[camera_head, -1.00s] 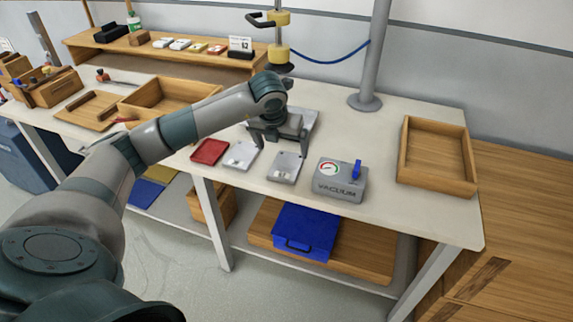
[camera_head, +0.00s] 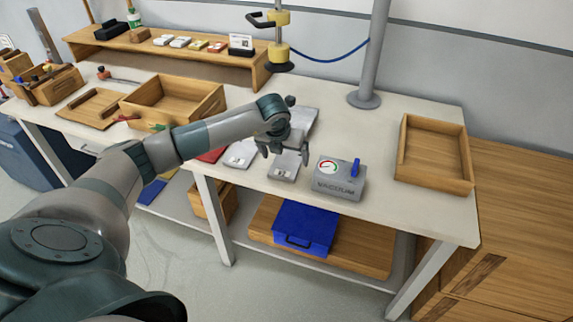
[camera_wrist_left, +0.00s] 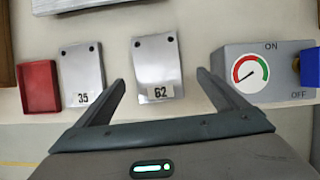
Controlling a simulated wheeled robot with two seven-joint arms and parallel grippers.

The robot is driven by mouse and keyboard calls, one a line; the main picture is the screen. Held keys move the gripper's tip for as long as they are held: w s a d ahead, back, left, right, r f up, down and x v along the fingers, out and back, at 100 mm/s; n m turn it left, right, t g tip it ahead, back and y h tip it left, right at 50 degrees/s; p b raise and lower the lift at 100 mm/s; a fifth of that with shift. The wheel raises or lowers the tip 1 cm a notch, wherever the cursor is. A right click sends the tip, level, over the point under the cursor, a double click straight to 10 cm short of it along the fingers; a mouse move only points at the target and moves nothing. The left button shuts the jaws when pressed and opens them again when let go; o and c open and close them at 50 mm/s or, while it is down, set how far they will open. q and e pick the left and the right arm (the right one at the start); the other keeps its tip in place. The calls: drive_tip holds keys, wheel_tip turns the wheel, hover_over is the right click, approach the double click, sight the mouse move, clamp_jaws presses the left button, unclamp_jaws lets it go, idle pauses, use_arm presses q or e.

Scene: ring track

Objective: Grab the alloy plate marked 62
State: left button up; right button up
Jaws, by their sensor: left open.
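The alloy plate marked 62 (camera_wrist_left: 158,65) lies flat on the bench, its label readable in the left wrist view. In the head view the plate (camera_head: 284,173) is partly covered by my gripper. My left gripper (camera_head: 283,156) is open and empty above it. In the left wrist view the two fingers (camera_wrist_left: 160,78) point at the plate, one on either side of its label end. Whether they touch the plate cannot be told. A similar plate marked 35 (camera_wrist_left: 82,74) lies just left of it. My right gripper is not in view.
A red tray (camera_wrist_left: 38,87) lies left of plate 35. The grey vacuum box (camera_head: 338,183) with a gauge and blue lever stands close on the right. A larger metal plate (camera_head: 302,118) lies behind. A wooden tray (camera_head: 433,182) sits at the bench's right end.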

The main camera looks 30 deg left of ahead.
sight(287, 163)
use_arm(q)
drive_tip(key=shift+w+a+f+p, duration=0.25)
drive_tip(key=shift+w+f+p, duration=0.1)
drive_tip(key=shift+f+p, duration=0.2)
drive_tip(key=shift+p+x, duration=0.45)
drive_tip(key=shift+x, duration=1.35)
drive_tip(key=shift+w+a, duration=0.1)
drive_tip(key=shift+r, duration=0.15)
drive_tip(key=c, duration=1.5)
drive_tip(key=shift+c, duration=0.2)
